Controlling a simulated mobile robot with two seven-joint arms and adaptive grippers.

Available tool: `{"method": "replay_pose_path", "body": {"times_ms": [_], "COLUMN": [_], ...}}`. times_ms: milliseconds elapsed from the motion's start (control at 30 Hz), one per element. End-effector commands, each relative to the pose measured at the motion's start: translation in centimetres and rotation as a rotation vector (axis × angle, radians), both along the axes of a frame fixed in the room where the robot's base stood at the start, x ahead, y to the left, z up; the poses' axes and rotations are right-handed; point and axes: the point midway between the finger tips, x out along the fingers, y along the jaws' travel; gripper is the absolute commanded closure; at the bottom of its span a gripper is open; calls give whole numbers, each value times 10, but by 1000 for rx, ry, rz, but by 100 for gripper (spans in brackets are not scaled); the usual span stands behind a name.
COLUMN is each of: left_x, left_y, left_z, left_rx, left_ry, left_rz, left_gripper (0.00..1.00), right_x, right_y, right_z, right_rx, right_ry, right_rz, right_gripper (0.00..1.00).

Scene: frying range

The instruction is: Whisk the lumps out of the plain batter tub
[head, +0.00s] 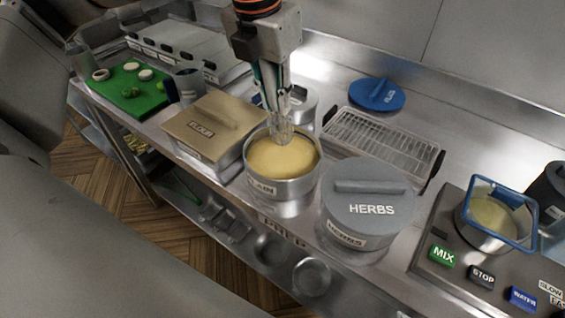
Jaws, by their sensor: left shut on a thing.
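The plain batter tub (284,187) is a round metal tub labelled PLAIN near the middle of the counter. It is open and filled with yellow batter (283,161). My left gripper (272,98) is above the tub, pointing down, shut on a whisk (283,132). The whisk's wire end reaches down to the batter at the back of the tub; how deep it goes I cannot tell. No lumps can be made out on the batter. A blue lid (377,94) labelled PLAIN lies on the counter behind. My right gripper is not in view.
A lidded FLOUR box (207,128) is close on the left and a lidded HERBS tub (366,205) close on the right. A wire rack (381,146) lies behind. A mixer with a blue-rimmed bowl (492,214) and MIX, STOP buttons is at right. A green board (132,88) is far left.

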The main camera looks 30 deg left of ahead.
Motion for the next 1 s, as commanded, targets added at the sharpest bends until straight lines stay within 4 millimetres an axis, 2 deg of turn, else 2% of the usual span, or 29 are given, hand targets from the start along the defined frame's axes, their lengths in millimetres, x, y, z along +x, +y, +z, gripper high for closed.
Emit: {"method": "replay_pose_path", "body": {"times_ms": [467, 1000], "left_x": [0, 0], "left_y": [0, 0], "left_z": [2, 47], "left_rx": [0, 0], "left_ry": [-1, -2], "left_rz": [0, 0], "left_gripper": [100, 100], "right_x": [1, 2], "right_y": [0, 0], "right_z": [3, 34], "right_rx": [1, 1], "right_ry": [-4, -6], "right_rz": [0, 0], "right_gripper": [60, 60]}}
